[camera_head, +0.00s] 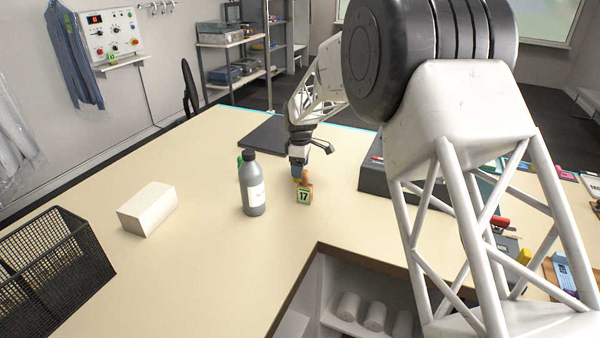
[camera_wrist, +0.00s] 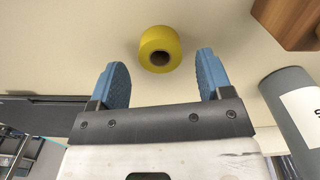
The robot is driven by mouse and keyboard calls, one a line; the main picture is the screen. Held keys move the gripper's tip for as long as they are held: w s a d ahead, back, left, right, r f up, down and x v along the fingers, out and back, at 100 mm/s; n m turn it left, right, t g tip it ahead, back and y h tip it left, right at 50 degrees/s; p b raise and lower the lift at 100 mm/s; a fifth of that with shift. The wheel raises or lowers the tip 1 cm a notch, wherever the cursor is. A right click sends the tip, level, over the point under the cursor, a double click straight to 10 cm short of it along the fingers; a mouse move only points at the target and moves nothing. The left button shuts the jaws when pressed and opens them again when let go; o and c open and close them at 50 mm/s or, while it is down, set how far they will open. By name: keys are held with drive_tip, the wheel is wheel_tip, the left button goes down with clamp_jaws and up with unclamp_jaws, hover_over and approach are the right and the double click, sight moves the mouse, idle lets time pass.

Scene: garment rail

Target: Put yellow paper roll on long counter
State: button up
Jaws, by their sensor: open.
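The yellow paper roll (camera_wrist: 160,44) shows in the wrist view on the cream surface, with its dark core hole facing the camera. My gripper (camera_wrist: 162,66) is open, with blue pads on either side. The roll lies just beyond the fingertips, roughly centred between them, and the gripper does not hold it. In the head view my gripper (camera_head: 297,175) points down over the long counter (camera_head: 210,275), behind the number 17 block. There the roll is mostly hidden by the gripper and the block.
A grey bottle (camera_head: 253,185) stands close left of my gripper. The wooden block with a 17 card (camera_head: 304,195) is just in front. A white block (camera_head: 147,208) and a black mesh basket (camera_head: 55,270) are further left.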

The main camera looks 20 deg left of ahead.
wheel_tip(320, 180, up, 9)
drive_tip(key=shift+r, duration=0.15)
idle(0.4)
idle(0.7)
drive_tip(key=s+d+r+m, duration=0.3)
drive_tip(key=s+d+r, duration=0.2)
drive_tip(key=d, duration=0.7)
drive_tip(key=s+d+r+m+t, duration=0.1)
drive_tip(key=s+d+r+m, duration=0.4)
drive_tip(key=d, duration=0.7)
drive_tip(key=s+d+r+m, duration=0.2)
drive_tip(key=s+d+r, duration=0.3)
drive_tip(key=d, duration=0.7)
drive_tip(key=s+d+f+m, duration=0.2)
drive_tip(key=s+d, duration=0.4)
drive_tip(key=s, duration=0.4)
drive_tip(key=s+d+f+m+t, duration=0.1)
drive_tip(key=s+d+f+m, duration=0.2)
drive_tip(key=s, duration=0.8)
drive_tip(key=s+d+f+m, duration=0.3)
drive_tip(key=s+d+m, duration=0.2)
drive_tip(key=s+d, duration=0.5)
drive_tip(key=shift+s+d+t, duration=0.3)
drive_tip(key=shift+s+d, duration=0.05)
drive_tip(key=shift+d, duration=0.15)
